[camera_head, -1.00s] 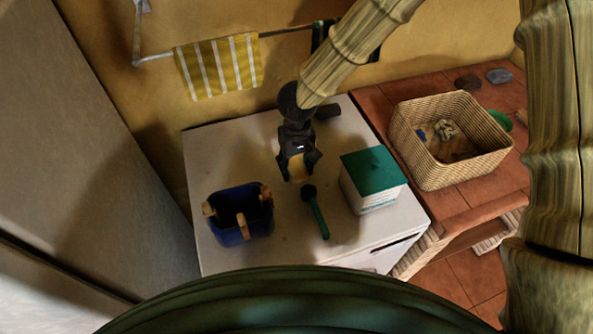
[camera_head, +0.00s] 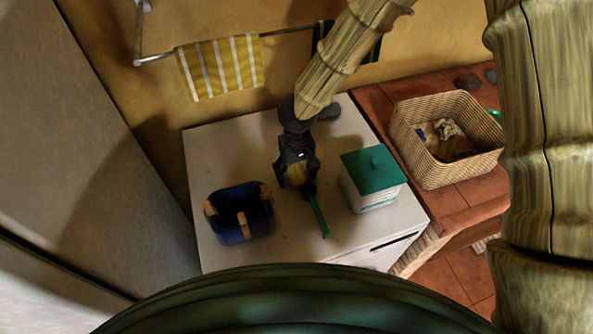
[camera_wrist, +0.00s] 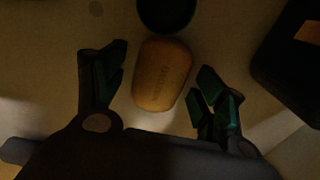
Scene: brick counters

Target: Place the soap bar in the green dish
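The soap bar (camera_wrist: 162,75), an orange-tan oval with faint lettering, lies on the white counter top (camera_head: 225,150). In the wrist view it sits between the two spread fingers of my gripper (camera_wrist: 160,72), with a gap on each side. In the head view my gripper (camera_head: 297,180) is low over the soap and mostly hides it. A green curved edge (camera_head: 496,116) shows behind the wicker basket at the right; it may be the green dish, and most of it is hidden by the basket and my arm.
A brush with a green handle (camera_head: 319,217) lies just in front of the soap. A blue caddy (camera_head: 232,238) stands left, and a white box with a green lid (camera_head: 372,170) right. The wicker basket (camera_head: 416,165) stands on the red tiled counter (camera_head: 465,195).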

